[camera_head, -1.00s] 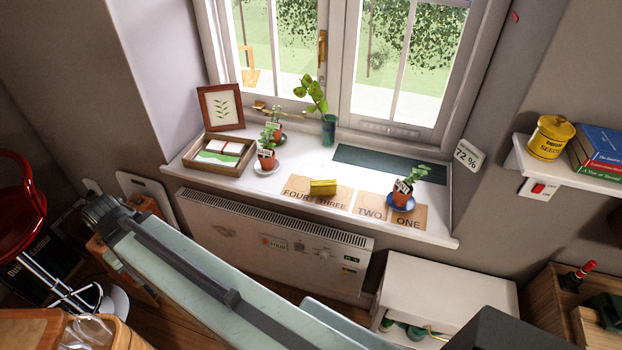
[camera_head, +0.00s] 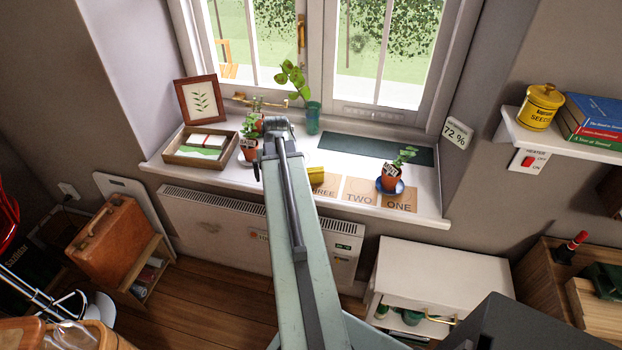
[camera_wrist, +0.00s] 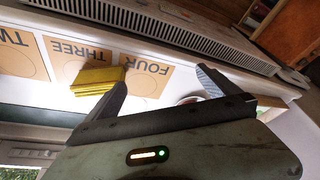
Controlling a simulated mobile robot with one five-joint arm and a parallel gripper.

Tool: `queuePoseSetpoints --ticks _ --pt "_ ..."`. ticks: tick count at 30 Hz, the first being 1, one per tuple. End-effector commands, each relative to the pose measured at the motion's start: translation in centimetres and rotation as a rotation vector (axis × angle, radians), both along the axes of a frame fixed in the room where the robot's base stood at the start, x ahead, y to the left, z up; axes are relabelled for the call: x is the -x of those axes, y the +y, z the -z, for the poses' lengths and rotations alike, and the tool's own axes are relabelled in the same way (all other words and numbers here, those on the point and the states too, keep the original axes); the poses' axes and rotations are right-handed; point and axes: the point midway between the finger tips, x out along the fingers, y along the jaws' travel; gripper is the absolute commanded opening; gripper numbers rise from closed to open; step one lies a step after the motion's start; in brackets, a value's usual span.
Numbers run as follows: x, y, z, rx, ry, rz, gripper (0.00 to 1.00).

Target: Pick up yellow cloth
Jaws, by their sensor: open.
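The yellow cloth (camera_wrist: 97,80) is a small folded stack on the white windowsill. In the wrist view it lies on the cards marked THREE and FOUR, close to the left finger of my gripper (camera_wrist: 160,82). The two fingers are apart with nothing between them, and the cloth is outside the left finger; I cannot tell whether they touch. In the head view part of the cloth (camera_head: 316,172) shows just right of my arm, which hides the rest of it and the FOUR card. My gripper's fingers are hidden in the head view.
Potted plants stand on the sill, one on a blue saucer (camera_head: 399,188) to the right, others near the wooden tray (camera_head: 178,158). A green vase (camera_head: 313,120) stands behind my arm. The radiator (camera_head: 205,222) is below the sill, with a white cabinet (camera_head: 440,275) to the right.

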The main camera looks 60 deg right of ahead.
Motion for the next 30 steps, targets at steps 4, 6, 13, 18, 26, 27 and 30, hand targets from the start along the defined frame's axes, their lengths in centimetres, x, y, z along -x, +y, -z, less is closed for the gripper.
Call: queuePoseSetpoints --ticks 4,6,13,18,26,27,30 --pt "6.0 -7.1 0.4 0.042 -0.032 0.124 1.0" --pt "7.5 -8.5 0.4 0.052 -0.039 0.149 1.0" --pt "8.0 -9.3 0.9 0.058 -0.043 0.161 1.0" --pt "7.5 -9.9 3.0 0.058 -0.043 0.16 1.0" --pt "7.1 -10.3 4.2 0.057 -0.042 0.159 1.0" --pt "7.0 -10.5 4.9 0.057 -0.042 0.159 1.0" --pt "6.5 -11.0 6.7 0.057 -0.042 0.159 1.0"
